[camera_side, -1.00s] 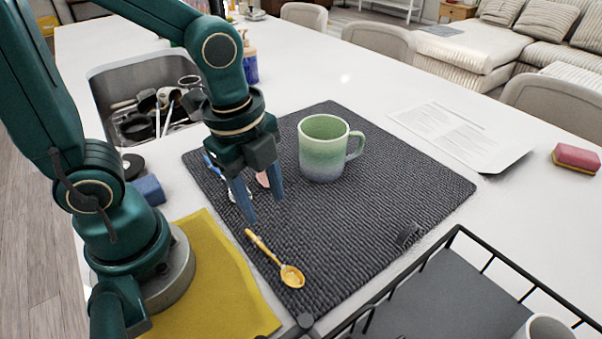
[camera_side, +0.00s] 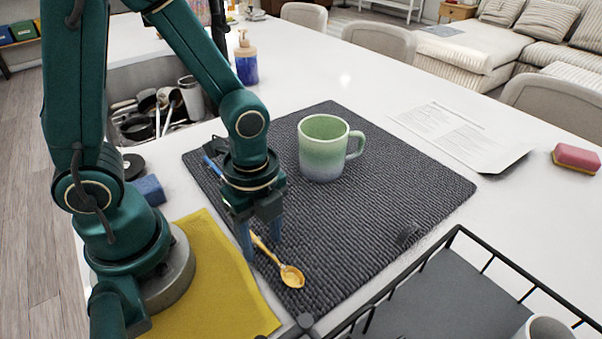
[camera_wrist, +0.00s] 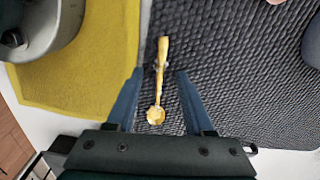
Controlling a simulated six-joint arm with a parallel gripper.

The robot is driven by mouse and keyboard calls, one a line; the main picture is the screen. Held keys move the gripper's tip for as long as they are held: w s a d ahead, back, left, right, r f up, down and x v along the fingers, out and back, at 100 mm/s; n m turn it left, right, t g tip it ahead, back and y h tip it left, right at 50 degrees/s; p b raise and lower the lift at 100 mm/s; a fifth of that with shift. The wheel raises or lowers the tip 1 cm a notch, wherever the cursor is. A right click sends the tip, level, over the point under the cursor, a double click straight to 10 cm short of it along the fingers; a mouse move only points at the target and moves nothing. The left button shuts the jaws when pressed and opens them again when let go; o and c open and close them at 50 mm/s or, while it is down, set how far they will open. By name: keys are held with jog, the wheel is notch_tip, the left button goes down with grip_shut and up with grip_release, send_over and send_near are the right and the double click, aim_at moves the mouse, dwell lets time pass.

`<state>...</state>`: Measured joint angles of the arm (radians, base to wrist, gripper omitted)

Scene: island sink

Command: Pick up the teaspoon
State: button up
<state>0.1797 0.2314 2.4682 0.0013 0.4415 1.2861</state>
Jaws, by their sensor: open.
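The golden teaspoon (camera_side: 289,273) lies on the dark grey ribbed mat (camera_side: 380,220), near the mat's left front edge. In the wrist view the teaspoon (camera_wrist: 161,75) lies lengthwise between the fingers, its bowl toward the gripper body. My gripper (camera_side: 262,248) is open, with its blue fingers pointing down over the handle end in the side view. In the wrist view my gripper (camera_wrist: 156,75) has one finger on each side of the spoon, with a gap on both sides. I cannot tell how high the fingertips are above the mat.
A green mug (camera_side: 323,150) stands on the mat behind the gripper. A yellow cloth (camera_side: 215,285) lies to the left. A black wire rack (camera_side: 440,290) stands at the front right. A blue sponge (camera_side: 150,189) and the sink (camera_side: 115,75) are at the left.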

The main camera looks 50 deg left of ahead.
grip_shut()
jog(key=shift+r, duration=0.1)
